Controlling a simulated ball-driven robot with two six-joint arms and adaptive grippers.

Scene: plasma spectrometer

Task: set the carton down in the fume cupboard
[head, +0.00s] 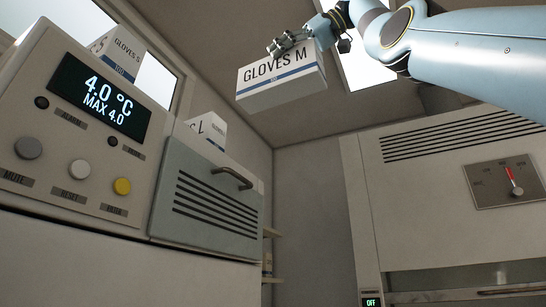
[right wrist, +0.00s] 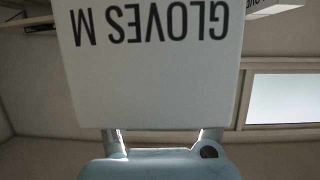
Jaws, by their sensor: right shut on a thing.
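A white carton marked GLOVES M, with a blue stripe (head: 282,82), hangs high up near the ceiling in the head view. My right gripper (head: 290,44) is shut on its upper edge. The carton also fills the upper middle of the right wrist view (right wrist: 155,75), its lettering upside down there. The fume cupboard (head: 440,165) stands at the lower right, with a vent grille, a dial with a red needle and a small OFF display. The carton is apart from it, up and to the left. Only a strip of its front opening shows at the bottom edge. My left gripper is out of view.
A cabinet (head: 75,165) with a 4.0 °C display, buttons and a handled, slotted panel (head: 210,200) fills the left. Cartons marked GLOVES S (head: 122,50) and one ending in L (head: 208,128) stand on top. Shelves (head: 270,233) show between cabinet and cupboard.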

